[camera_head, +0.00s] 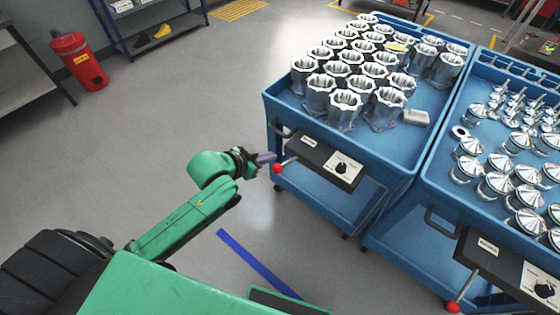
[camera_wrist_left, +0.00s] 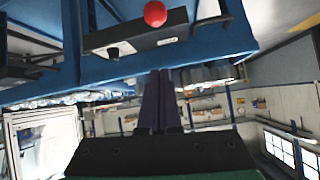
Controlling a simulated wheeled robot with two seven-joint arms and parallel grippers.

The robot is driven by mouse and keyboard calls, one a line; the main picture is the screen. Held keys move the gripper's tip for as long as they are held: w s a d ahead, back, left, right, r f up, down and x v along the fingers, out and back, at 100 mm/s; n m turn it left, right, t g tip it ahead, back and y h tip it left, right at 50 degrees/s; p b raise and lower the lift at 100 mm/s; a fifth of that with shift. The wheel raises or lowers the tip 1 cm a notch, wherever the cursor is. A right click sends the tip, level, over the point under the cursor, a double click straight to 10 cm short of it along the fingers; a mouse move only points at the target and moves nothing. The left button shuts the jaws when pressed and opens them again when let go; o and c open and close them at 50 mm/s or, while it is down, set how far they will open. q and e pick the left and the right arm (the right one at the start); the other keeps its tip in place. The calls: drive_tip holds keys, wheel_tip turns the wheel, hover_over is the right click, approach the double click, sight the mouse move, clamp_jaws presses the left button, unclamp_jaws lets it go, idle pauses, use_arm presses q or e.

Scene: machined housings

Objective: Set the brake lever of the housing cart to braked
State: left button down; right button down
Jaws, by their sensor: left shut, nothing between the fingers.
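The housing cart is a blue cart (camera_head: 345,147) with machined silver housings (camera_head: 345,102) on its top tray. On its front is a black brake box (camera_head: 318,160) with a white dial plate and knob. The brake lever's red ball (camera_head: 277,168) sticks out at the box's left end on a short rod. It also shows in the left wrist view, as a red ball (camera_wrist_left: 155,14) at the top. My left gripper (camera_head: 266,158) is shut and empty, its fingertips close to the red ball; contact cannot be told. Its dark fingers (camera_wrist_left: 158,95) lie together. My right gripper is out of view.
A second blue cart (camera_head: 405,215) with silver parts and its own red-ball lever (camera_head: 453,307) stands close on the right. A red bin (camera_head: 80,62) and shelves (camera_head: 150,20) are at the back left. The grey floor left of the carts is open.

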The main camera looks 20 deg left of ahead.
sight(279, 165)
use_arm(q)
drive_tip(key=w+f, duration=0.1)
drive_tip(key=f, duration=0.1)
drive_tip(key=w+d+f+p, duration=0.1)
drive_tip(key=w+f, duration=0.1)
drive_tip(key=f, duration=0.1)
drive_tip(key=w+d+f+p, duration=0.1)
drive_tip(key=w+f, duration=0.1)
drive_tip(key=shift+w+d+f, duration=0.15)
drive_tip(key=shift+f, duration=0.1)
drive_tip(key=shift+s+a+f, duration=0.25)
drive_tip(key=shift+s, duration=0.2)
drive_tip(key=shift+w+f, duration=0.1)
